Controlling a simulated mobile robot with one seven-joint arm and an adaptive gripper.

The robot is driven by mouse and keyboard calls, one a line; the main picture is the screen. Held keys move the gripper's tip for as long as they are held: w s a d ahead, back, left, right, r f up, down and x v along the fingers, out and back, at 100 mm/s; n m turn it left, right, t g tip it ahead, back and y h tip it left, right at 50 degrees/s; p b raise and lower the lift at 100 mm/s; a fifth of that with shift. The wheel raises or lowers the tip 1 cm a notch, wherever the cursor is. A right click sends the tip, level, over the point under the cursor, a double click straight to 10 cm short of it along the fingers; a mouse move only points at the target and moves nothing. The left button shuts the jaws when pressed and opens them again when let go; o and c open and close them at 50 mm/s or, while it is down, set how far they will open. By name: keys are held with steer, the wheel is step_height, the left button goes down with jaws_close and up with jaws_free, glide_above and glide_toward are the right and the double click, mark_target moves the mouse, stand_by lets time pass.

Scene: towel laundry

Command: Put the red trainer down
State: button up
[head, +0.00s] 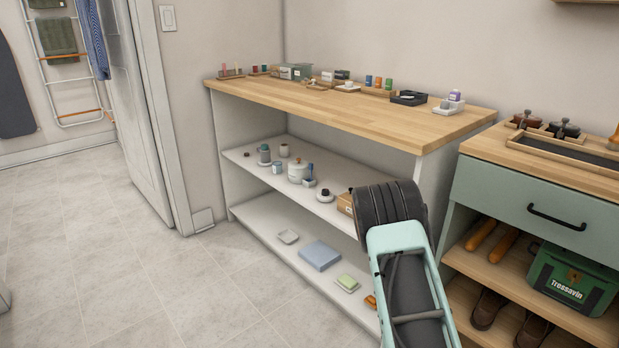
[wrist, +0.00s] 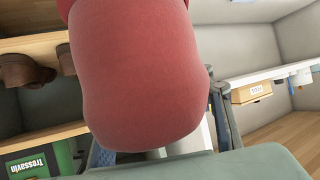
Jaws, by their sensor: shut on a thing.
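The red trainer (wrist: 140,70) fills the middle of the wrist view, very close to the camera, so only its smooth rounded red surface shows. My gripper (wrist: 160,130) is shut on it, with a finger on each side. In the head view my arm hides the gripper and the trainer. I cannot tell whether the trainer touches any surface.
At right, a cabinet has brown shoes (head: 487,308) on its bottom shelf; a green box (head: 570,280) sits nearby. The white shelf unit (head: 340,215) holds jars, a blue folded cloth (head: 320,255) and soap. Its wooden top (head: 350,110) carries several small items. The floor at left is clear.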

steer(key=w+a+r+n+y, duration=0.1)
steer(key=a+r, duration=0.3)
steer(key=r, duration=0.6)
steer(key=w+a+r+n+y, duration=0.2)
steer(key=a+r, duration=0.3)
steer(key=r, duration=0.4)
steer(key=w+a+r+n+t+y, duration=0.1)
steer(key=a+r, duration=0.3)
steer(key=r, duration=0.6)
steer(key=shift+w+a+r+n+y, duration=0.25)
steer(key=shift+w+r+n+y, duration=0.05)
steer(key=shift+w+r+y, duration=0.1)
step_height(320, 180, up, 40)
steer(key=p, duration=4.1)
steer(key=s+f, duration=0.6)
steer(key=f, duration=0.7)
steer(key=shift+s+a, duration=0.15)
steer(key=shift+s, duration=0.2)
steer(key=shift+a, duration=0.15)
